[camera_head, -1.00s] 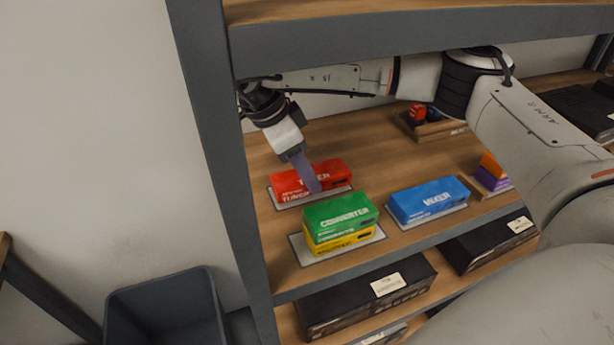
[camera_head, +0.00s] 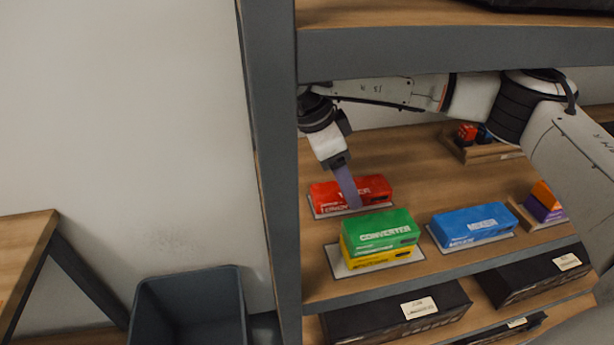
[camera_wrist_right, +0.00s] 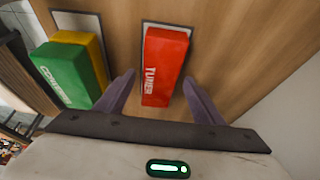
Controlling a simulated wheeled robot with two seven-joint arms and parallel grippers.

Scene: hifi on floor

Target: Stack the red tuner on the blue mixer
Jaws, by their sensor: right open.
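The red tuner (camera_head: 371,189) lies on a flat grey pad at the left of the shelf. The blue mixer (camera_head: 474,224) lies on its own pad to the right of it, nearer the front edge. My right gripper (camera_head: 352,203) reaches down over the tuner. In the right wrist view the tuner (camera_wrist_right: 163,68) stands between the two spread purple fingers of the gripper (camera_wrist_right: 158,92), with gaps on both sides. The jaws are open and hold nothing. The mixer is not in the wrist view. My left gripper is not in view.
A green converter (camera_head: 379,231) sits on a yellow box (camera_head: 378,257) between tuner and mixer, close to the gripper. A grey upright post (camera_head: 268,150) stands at the left, and a shelf beam (camera_head: 450,50) crosses above. An orange and purple stack (camera_head: 543,204) is at the right.

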